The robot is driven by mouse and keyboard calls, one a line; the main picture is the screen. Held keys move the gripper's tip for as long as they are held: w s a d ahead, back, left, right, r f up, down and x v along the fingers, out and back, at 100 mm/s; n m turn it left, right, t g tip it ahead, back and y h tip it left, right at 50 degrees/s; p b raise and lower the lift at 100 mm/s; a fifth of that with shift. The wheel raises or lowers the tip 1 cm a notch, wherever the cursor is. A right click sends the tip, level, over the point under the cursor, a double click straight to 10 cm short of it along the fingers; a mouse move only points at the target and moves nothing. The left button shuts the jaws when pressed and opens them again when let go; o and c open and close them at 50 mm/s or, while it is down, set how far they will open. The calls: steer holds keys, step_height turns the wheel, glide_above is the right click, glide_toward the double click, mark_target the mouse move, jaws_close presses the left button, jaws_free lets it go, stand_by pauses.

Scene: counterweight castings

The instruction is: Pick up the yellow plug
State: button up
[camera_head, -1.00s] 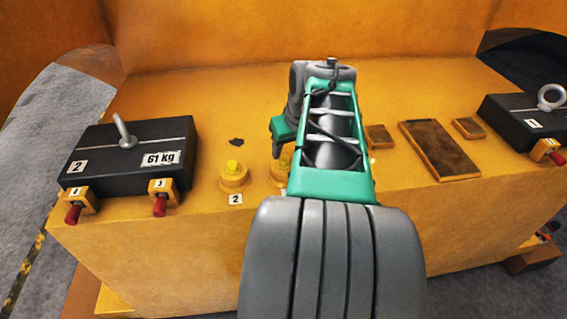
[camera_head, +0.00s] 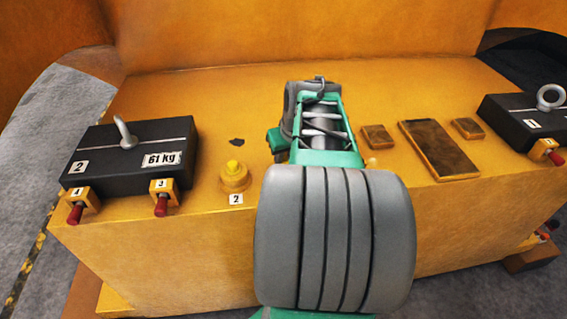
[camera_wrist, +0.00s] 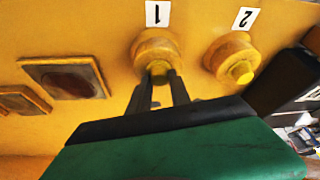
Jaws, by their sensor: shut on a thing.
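In the wrist view, my gripper (camera_wrist: 160,76) is shut on a yellow plug (camera_wrist: 158,66), with one finger on each side of its small knob. This plug sits in a round yellow socket (camera_wrist: 151,43) below a label reading 1. A second yellow plug (camera_wrist: 240,73) stands beside it in a like socket under label 2, apart from my fingers. In the head view that second plug (camera_head: 234,168) shows left of my arm. The gripped plug and my fingertips are hidden there behind my arm.
A black 61 kg block (camera_head: 130,150) with a lifting eye is at left, another dark block (camera_head: 525,112) at right. Red-handled pins (camera_head: 162,203) stand before the left block. Flat framed plates (camera_head: 438,148) lie right of my arm. A back wall rises behind.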

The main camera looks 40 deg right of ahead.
jaws_close()
steer(key=shift+r, duration=0.25)
step_height(320, 180, up, 2)
steer(key=shift+r+b, duration=0.25)
steer(key=shift+b, duration=0.15)
steer(key=s+d+r+p, duration=0.1)
steer(key=s+d+r, duration=0.5)
steer(key=s+r, duration=0.4)
steer(key=shift+s+d, duration=0.35)
steer(key=shift+s, duration=0.85)
steer(key=shift+s, duration=0.1)
